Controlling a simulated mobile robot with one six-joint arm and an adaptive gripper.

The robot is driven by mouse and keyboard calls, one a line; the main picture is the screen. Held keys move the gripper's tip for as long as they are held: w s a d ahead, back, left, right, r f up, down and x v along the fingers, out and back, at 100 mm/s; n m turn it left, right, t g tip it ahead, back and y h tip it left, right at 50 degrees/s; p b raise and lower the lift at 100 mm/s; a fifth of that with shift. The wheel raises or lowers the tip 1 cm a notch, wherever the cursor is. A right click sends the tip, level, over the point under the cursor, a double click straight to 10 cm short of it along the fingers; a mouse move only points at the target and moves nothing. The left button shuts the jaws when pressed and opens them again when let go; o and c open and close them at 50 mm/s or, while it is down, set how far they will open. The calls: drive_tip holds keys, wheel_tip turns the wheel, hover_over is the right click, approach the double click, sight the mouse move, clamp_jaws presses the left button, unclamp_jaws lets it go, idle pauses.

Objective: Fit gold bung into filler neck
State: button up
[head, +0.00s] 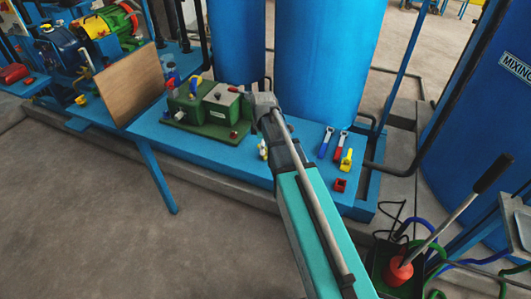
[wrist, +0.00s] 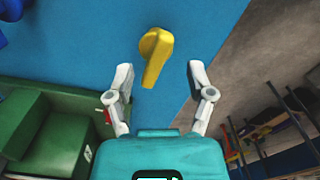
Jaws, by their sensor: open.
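A gold-yellow piece (wrist: 155,50), apparently the bung, has a round head and a narrow tapering part. In the wrist view it lies over the blue bench top, beyond my fingertips, its narrow end pointing between them. My gripper (wrist: 158,77) is open and empty, one finger on each side of that narrow end. In the head view my gripper (head: 263,104) is just right of the green unit (head: 205,108). A small yellow and white piece (head: 263,149) beside my arm may be the same piece. I cannot make out the filler neck for certain.
Blue, red and yellow handled pieces (head: 341,146) and a red block (head: 339,185) lie on the bench (head: 300,147) right of my arm. A brown board (head: 130,83) stands left of the green unit. Blue tanks (head: 325,55) rise behind. The floor in front is clear.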

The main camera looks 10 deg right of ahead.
drive_tip(key=shift+w+d+f+b, duration=0.1)
drive_tip(key=shift+d+f+b, duration=0.05)
drive_tip(key=shift+f+b, duration=2.45)
clamp_jaws()
drive_tip(key=shift+r, duration=0.2)
wheel_tip(320, 180, up, 2)
drive_tip(key=p, duration=0.2)
drive_tip(key=shift+p, duration=0.3)
drive_tip(key=s+a+r+p, duration=0.1)
drive_tip(key=s+r+p, duration=0.9)
drive_tip(key=s, duration=0.4)
drive_tip(key=shift+a+r+p, duration=0.25)
drive_tip(key=shift+r+p, duration=0.05)
drive_tip(key=shift+r, duration=0.05)
